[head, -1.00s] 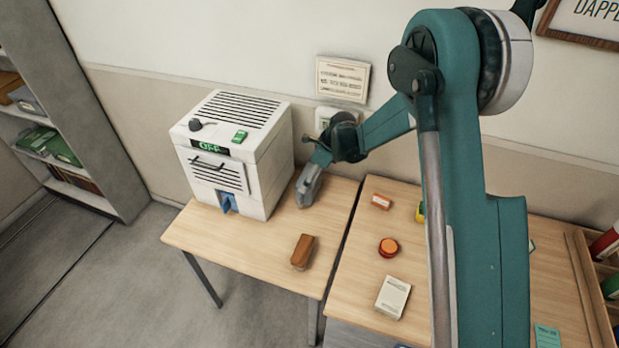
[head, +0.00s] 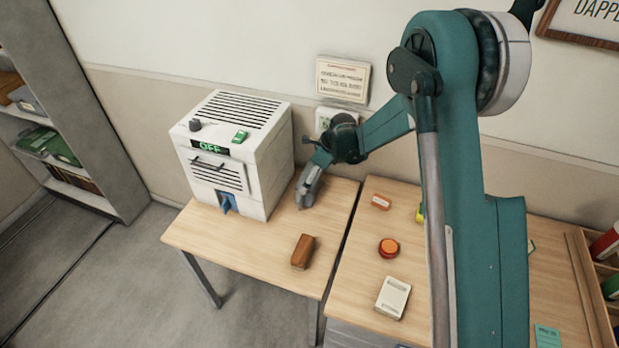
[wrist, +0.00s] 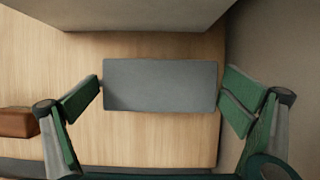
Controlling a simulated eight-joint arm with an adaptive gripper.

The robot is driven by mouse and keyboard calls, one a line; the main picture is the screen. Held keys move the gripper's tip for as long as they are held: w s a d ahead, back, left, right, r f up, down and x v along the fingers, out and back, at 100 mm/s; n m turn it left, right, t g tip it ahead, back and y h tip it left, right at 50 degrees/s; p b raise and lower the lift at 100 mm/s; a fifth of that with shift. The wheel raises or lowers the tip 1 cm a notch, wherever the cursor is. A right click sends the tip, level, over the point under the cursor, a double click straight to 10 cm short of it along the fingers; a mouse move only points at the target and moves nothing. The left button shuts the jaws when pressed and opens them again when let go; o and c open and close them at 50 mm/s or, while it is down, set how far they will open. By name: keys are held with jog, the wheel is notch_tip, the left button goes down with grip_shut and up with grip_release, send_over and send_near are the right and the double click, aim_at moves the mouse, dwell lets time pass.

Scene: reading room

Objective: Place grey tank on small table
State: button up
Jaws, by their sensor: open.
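The grey tank (wrist: 160,85) shows in the wrist view as a flat grey rectangular block over the pale wooden top. My gripper (wrist: 160,90) is open, with one green-padded finger at each short end of the tank. The fingertips are very close to the tank; I cannot tell if they touch it. In the head view my gripper (head: 308,188) is low over the back right of the left, small table (head: 240,250), beside the white machine. The tank is hard to tell apart from the fingers there.
The white machine (head: 262,170) with an OFF display stands left of my gripper, the wall behind. A brown block (head: 303,252) lies in front.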

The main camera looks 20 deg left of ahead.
jog(key=shift+d+r, duration=0.25)
jog(key=shift+r, duration=0.35)
jog(key=v, duration=0.4)
jog(key=shift+d, duration=0.3)
jog(key=d, duration=1.1)
jog(key=shift+p, duration=0.4)
jog(key=shift+w+d+f, duration=0.1)
